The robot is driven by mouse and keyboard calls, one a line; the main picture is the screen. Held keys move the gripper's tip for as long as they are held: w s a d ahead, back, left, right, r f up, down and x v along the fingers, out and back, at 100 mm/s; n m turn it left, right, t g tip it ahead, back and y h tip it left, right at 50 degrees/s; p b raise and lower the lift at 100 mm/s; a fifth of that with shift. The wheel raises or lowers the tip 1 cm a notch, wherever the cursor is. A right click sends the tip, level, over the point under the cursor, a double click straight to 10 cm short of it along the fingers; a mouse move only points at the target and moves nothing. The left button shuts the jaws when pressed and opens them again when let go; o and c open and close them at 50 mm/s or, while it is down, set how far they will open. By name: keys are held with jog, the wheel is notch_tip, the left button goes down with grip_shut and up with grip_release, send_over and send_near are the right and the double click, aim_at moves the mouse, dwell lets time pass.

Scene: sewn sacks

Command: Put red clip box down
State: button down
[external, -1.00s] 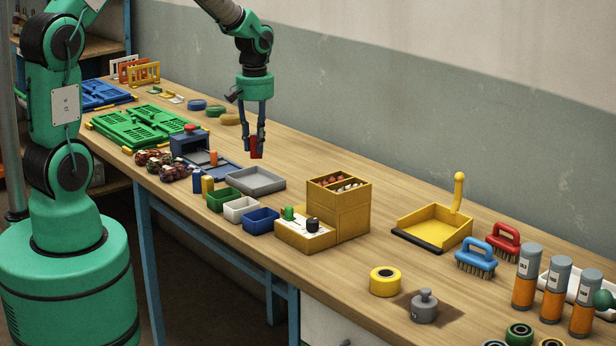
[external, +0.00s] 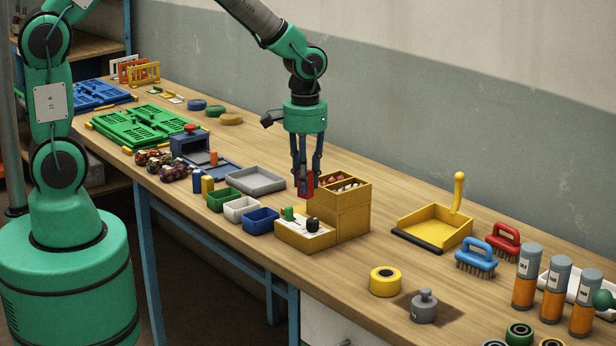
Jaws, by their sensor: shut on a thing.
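The red clip box (external: 306,185) is a small red block in the external view. My gripper (external: 306,183) is shut on it and points down. The box appears just left of the yellow organizer box's (external: 352,216) upper compartments, near its rim. I cannot tell whether it touches the organizer or hangs in front of or behind it. The organizer has compartments on top with reddish and pale items, and a low front tray (external: 291,243) with a green piece and a black piece.
Small green, white and blue bins (external: 261,220) and a grey tray (external: 255,180) stand left of the organizer. A yellow dustpan (external: 434,226), brushes and orange bottles stand to the right. A yellow tape roll (external: 385,281) and a grey weight (external: 424,306) are nearer the front. Bare tabletop lies behind the grey tray.

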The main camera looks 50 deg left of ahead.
jog(key=s+d+m, duration=0.2)
jog(key=s+d, duration=0.2)
jog(key=d, duration=0.3)
notch_tip(320, 180, down, 10)
jog(key=w+d, duration=0.2)
jog(key=w, duration=0.2)
jog(key=w+d, duration=0.2)
jog(key=w, duration=0.3)
jog(key=w+d+f, duration=0.1)
jog(key=w+d, duration=0.1)
jog(key=w, duration=0.2)
jog(key=shift+w+f, duration=0.1)
jog(key=shift+w, duration=0.25)
jog(key=shift+w, duration=0.2)
jog(key=shift+w+d+f, duration=0.1)
jog(key=shift+w+f, duration=0.05)
jog(key=shift+f, duration=0.15)
jog(key=shift+f+b, duration=0.4)
jog(key=shift+f, duration=1.1)
